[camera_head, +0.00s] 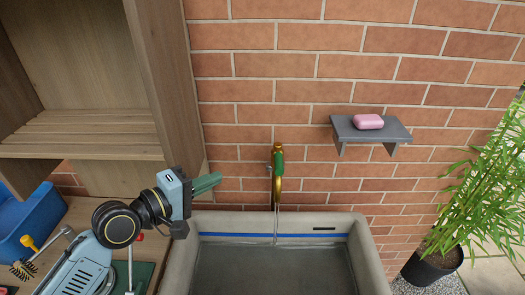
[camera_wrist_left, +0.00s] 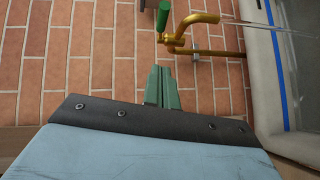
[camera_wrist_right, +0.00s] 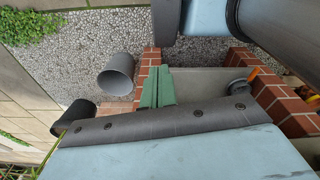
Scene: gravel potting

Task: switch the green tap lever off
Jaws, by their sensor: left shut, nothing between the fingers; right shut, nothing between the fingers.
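The brass tap (camera_head: 278,192) stands on the brick wall above the sink, with its green lever (camera_head: 280,160) near the top. A thin stream of water (camera_head: 276,228) falls from it into the grey sink (camera_head: 178,262). My left gripper (camera_head: 215,181) is shut and empty, to the left of the tap and apart from it. In the left wrist view the green lever (camera_wrist_left: 162,16) and brass tap (camera_wrist_left: 186,38) lie beyond the shut fingertips (camera_wrist_left: 161,72); the water runs there too. My right gripper (camera_wrist_right: 157,75) is shut and empty over the ground, away from the tap.
A grey wall shelf (camera_head: 372,131) with pink soap (camera_head: 368,121) is right of the tap. A wooden cabinet (camera_head: 150,70) rises at left, with a blue bin (camera_head: 28,225) below. A potted plant (camera_head: 430,268) stands at right.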

